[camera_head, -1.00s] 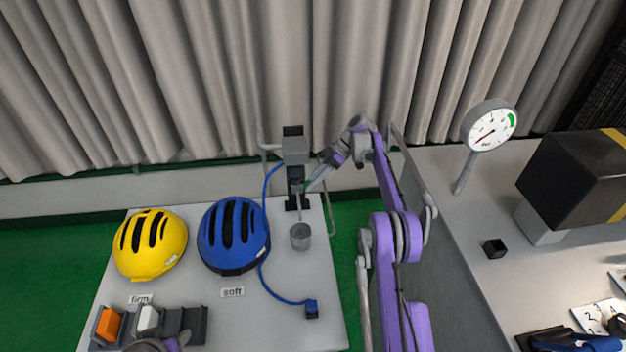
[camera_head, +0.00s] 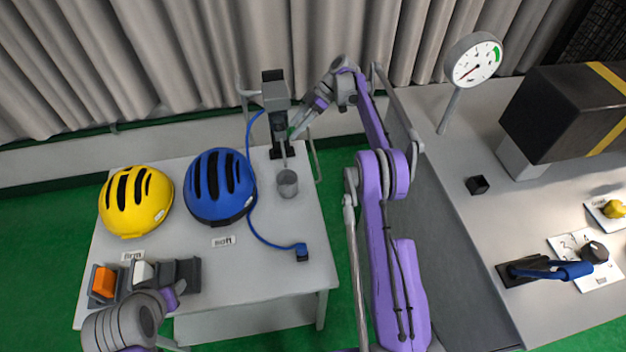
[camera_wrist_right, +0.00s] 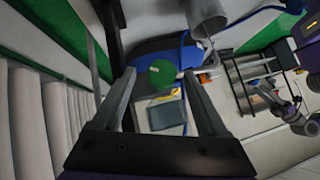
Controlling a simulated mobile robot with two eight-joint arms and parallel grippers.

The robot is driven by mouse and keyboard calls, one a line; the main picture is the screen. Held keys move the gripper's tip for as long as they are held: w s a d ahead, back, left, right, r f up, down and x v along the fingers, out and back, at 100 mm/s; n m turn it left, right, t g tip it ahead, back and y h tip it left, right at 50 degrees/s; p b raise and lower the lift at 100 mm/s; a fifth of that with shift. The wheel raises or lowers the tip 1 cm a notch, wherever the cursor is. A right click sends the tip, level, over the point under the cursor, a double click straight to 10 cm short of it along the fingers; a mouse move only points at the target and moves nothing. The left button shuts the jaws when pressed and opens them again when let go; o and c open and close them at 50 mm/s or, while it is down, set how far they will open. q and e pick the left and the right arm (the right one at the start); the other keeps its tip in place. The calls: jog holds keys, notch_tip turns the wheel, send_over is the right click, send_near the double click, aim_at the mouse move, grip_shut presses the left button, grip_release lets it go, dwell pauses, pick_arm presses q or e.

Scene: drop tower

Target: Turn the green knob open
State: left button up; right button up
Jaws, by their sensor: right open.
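The green knob (camera_wrist_right: 162,73) is a round green disc with a small pale mark. In the right wrist view it sits between the fingertips of my right gripper (camera_wrist_right: 159,78), which is open with a finger on each side. I cannot tell whether a finger touches it. In the head view my right gripper (camera_head: 297,131) is beside the dark drop tower (camera_head: 277,110), and the knob is mostly hidden there. My left arm shows at the lower left, near the block rack; its fingers cannot be made out.
A metal cup (camera_head: 288,184) stands below the tower. A blue helmet (camera_head: 219,186) and a yellow helmet (camera_head: 136,202) are to its left. A blue hose (camera_head: 252,210) runs down the table. A rack (camera_head: 181,276) holds blocks. A gauge (camera_head: 474,60) stands on the right table.

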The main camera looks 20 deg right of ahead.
jog(key=s+d+r+n+t+b, duration=0.1)
jog(key=s+d+r+t+b, duration=0.15)
jog(key=d+r, duration=0.55)
jog(key=s+a+r+m+h, duration=0.2)
jog(key=s+a+m+h, duration=0.35)
jog(key=s+a, duration=0.55)
pick_arm(q)
jog(key=s+f+b, duration=0.2)
jog(key=s+f, duration=0.2)
jog(key=f, duration=0.3)
jog(key=shift+f+g, duration=0.3)
jog(key=shift+g, duration=0.1)
pick_arm(e)
jog(key=s+a+f+m+t+h, duration=0.1)
jog(key=s+f+m, duration=0.2)
jog(key=s, duration=0.6)
jog(key=s+a+f+m+t+h, duration=0.1)
jog(key=s+a+f+m, duration=0.1)
jog(key=s, duration=0.8)
jog(key=shift+f+m+h, duration=0.35)
jog(key=shift+f+m, duration=0.45)
jog(key=shift+m, duration=0.15)
